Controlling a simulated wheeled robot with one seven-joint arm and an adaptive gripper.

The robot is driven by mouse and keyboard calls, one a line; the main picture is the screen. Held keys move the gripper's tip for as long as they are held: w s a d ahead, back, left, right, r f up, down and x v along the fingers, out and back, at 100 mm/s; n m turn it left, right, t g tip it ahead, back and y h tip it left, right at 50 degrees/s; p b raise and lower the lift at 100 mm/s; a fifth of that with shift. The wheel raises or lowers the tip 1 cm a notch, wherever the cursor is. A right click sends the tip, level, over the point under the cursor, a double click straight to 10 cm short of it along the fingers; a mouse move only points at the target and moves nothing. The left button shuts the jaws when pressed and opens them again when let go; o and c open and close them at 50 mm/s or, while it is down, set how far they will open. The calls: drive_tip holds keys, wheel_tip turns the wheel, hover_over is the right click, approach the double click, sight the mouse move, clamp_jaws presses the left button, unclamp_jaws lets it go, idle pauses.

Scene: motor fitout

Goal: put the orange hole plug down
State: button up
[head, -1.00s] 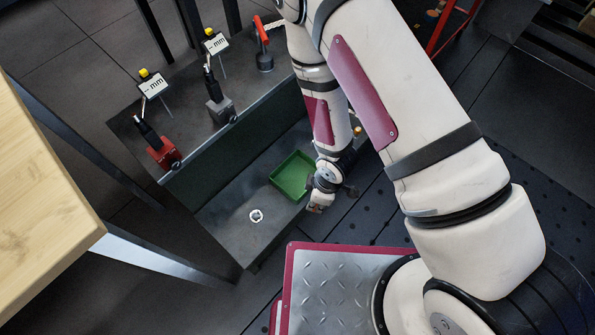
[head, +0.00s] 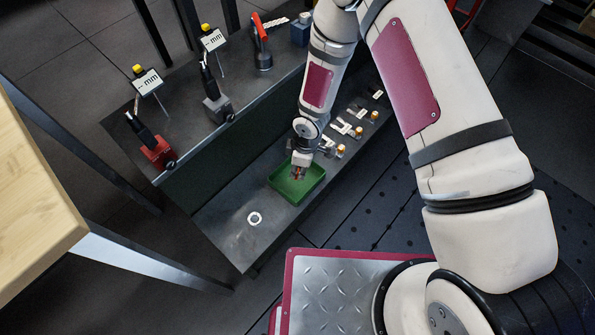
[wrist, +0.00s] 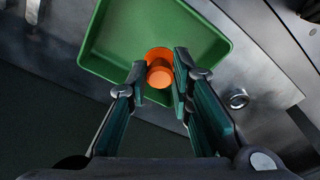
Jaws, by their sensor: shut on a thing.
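The orange hole plug (wrist: 159,70) is between the fingers of my gripper (wrist: 158,78) in the wrist view. My gripper is shut on it, with the plug's round end facing the camera. In the head view my gripper (head: 299,176) is over the green tray (head: 317,190), and the plug there is too small to make out clearly. In the wrist view the green tray (wrist: 215,45) lies behind the plug. I cannot tell whether the plug touches the tray floor.
A metal ring (head: 254,218) lies on the lower bench step, left of the tray. Several metal gauges with orange knobs (head: 341,150) lie right of the tray.

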sight(298, 171)
drive_tip(key=shift+w+a, duration=0.2)
drive_tip(key=shift+w, duration=0.35)
drive_tip(key=shift+f+b, duration=1.1)
drive_tip(key=shift+f, duration=0.65)
drive_tip(key=shift+f, duration=0.1)
drive_tip(key=o, duration=0.9)
drive_tip(key=shift+o, duration=0.2)
wheel_tip(298, 171, up, 12)
drive_tip(key=d+p, duration=0.1)
drive_tip(key=p, duration=0.3)
drive_tip(key=shift+d+p, duration=0.25)
drive_tip(key=shift+p, duration=0.1)
drive_tip(key=shift+s, duration=0.1)
